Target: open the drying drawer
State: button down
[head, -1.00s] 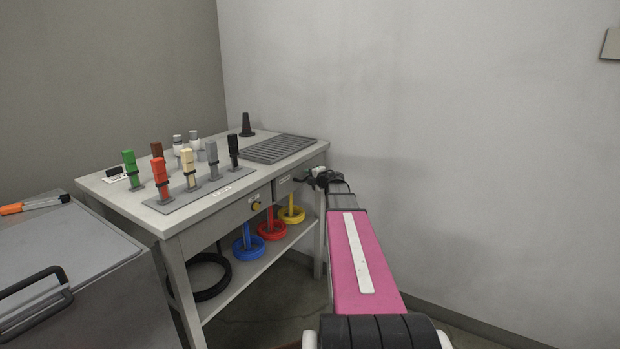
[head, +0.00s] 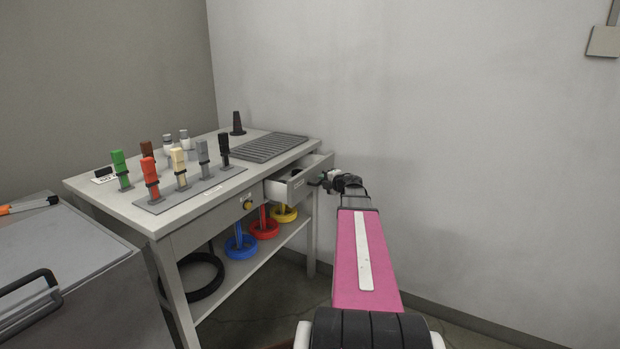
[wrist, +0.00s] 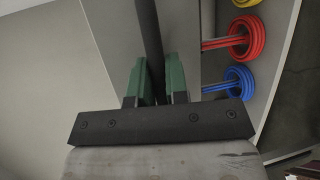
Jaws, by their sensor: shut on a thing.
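The drying drawer (head: 291,188) is the right one at the front of the grey workbench, and it stands partly pulled out. Its inside shows, with something dark in it. My gripper (head: 327,181) is at the drawer's front, to its right in the head view. In the wrist view my gripper (wrist: 161,82) has its green fingers closed on the dark bar handle (wrist: 149,35) of the drawer. Labels on the drawer front are too small to read.
Several coloured connectors stand on a grey plate (head: 203,190) on the bench top, with a ribbed grey rack (head: 270,147) behind the drawer. A grey cabinet (head: 85,290) stands at the left. The wall is at the right.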

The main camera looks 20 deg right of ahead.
jog(key=s+d, duration=1.1)
jog(key=s, duration=0.3)
jog(key=shift+s, duration=0.15)
jog(key=c, duration=1.1)
grip_release()
jog(key=shift+c, duration=0.2)
jog(key=shift+s, duration=0.1)
jog(key=v, duration=1)
jog(key=shift+s+d, duration=0.15)
jog(key=shift+s, duration=0.1)
